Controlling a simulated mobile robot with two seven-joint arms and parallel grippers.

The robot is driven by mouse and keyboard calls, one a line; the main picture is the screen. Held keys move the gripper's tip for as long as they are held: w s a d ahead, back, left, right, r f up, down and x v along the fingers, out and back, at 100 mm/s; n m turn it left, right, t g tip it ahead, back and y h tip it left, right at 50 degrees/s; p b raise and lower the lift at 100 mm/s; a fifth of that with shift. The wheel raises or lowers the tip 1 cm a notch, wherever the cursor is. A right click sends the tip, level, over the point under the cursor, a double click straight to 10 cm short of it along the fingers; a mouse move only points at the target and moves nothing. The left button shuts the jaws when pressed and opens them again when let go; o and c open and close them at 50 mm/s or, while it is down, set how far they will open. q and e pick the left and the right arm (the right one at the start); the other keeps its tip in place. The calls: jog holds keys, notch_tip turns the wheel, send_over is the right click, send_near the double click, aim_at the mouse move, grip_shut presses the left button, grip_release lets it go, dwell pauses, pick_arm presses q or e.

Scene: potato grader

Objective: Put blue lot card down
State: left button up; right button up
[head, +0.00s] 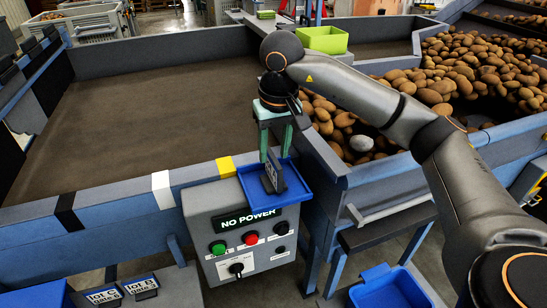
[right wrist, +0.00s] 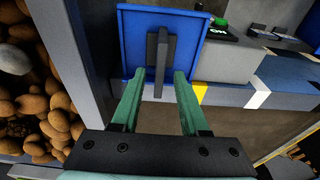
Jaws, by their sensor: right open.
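My left gripper is out of view.
The control box (head: 205,222) reads NO POWER and carries green, red and black controls. Several lot labels (head: 141,286) sit at lower left. A potato heap (head: 450,75), a green bin (head: 323,39) and a blue bin (head: 392,290) lie around my right arm. The brown belt (head: 150,120) is bare.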

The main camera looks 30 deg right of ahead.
jog(key=r, duration=0.5)
jog(key=s+r+p, duration=0.1)
jog(key=r, duration=0.1)
jog(key=shift+a+r, duration=0.15)
jog(key=shift+r, duration=0.15)
jog(key=shift+s+r, duration=0.15)
jog(key=shift+r, duration=0.55)
